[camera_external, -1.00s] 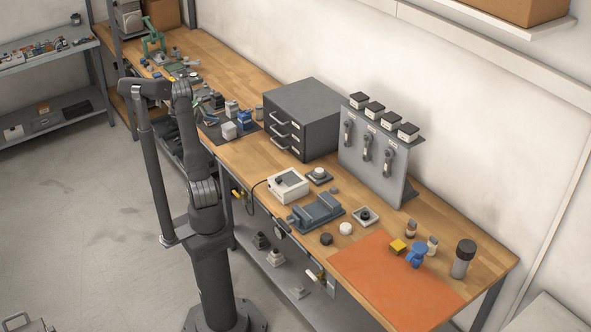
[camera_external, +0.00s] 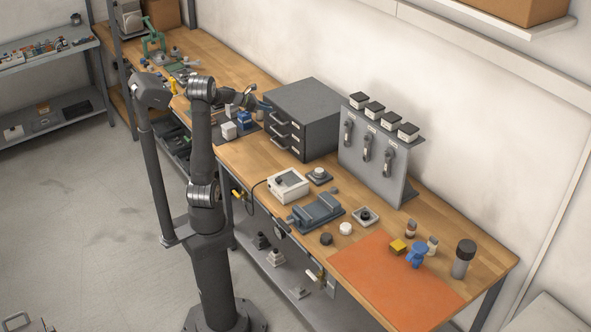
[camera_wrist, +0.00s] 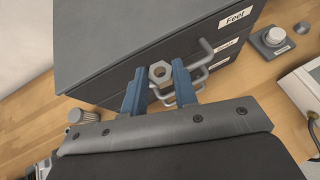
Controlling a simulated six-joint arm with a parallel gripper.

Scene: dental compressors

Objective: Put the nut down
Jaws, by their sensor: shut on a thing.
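The nut (camera_wrist: 160,72) is a grey metal hexagon with a round hole. It shows between the two blue fingertips of my gripper (camera_wrist: 159,80) in the wrist view, and my gripper is shut on it. In the external view my gripper (camera_external: 262,105) is over the bench at the left side of the grey drawer cabinet (camera_external: 315,110). The nut is too small to make out there. In the wrist view the cabinet front (camera_wrist: 130,86) with its handles lies behind the nut. I cannot tell how high the nut is above the bench.
White and blue boxes (camera_external: 230,131) stand on a dark mat below my gripper. A white device (camera_external: 288,186), a grey-blue vise (camera_external: 316,212) and an orange mat (camera_external: 395,285) are farther right. The wooden bench (camera_external: 265,160) has bare room in front of the cabinet.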

